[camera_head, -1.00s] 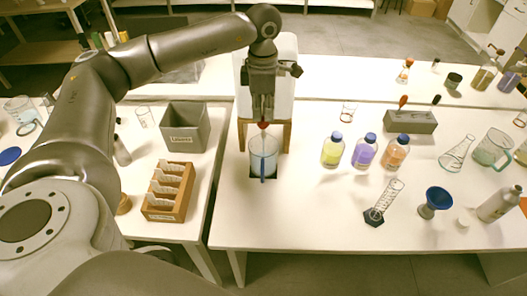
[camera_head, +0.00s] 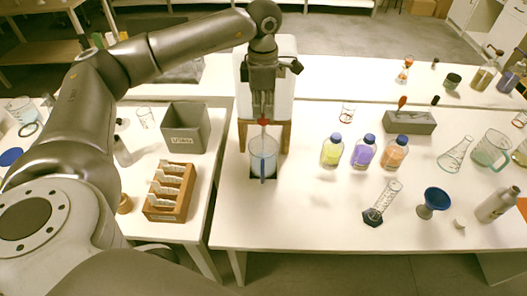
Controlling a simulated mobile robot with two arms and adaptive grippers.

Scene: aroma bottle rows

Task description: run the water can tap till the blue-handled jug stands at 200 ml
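The white water can (camera_head: 285,88) stands on a wooden stand (camera_head: 285,137) at the back of the table. The blue-handled jug (camera_head: 258,150) stands upright on a dark mat (camera_head: 254,176) in front of it, its blue handle facing me. It looks pale blue inside; its level against the marks is too small to read. My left gripper (camera_head: 263,118) points down at the red tap (camera_head: 263,122), just above the jug's rim. Its fingers hide most of the tap, and whether they are open or shut does not show. My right gripper is not in view.
Yellow, purple and orange bottles (camera_head: 364,151) stand right of the jug. A measuring cylinder (camera_head: 383,202), a blue funnel (camera_head: 434,201) and a metal bottle (camera_head: 497,205) are at the front right. A grey bin (camera_head: 186,128) and wooden rack (camera_head: 170,191) sit on the left table.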

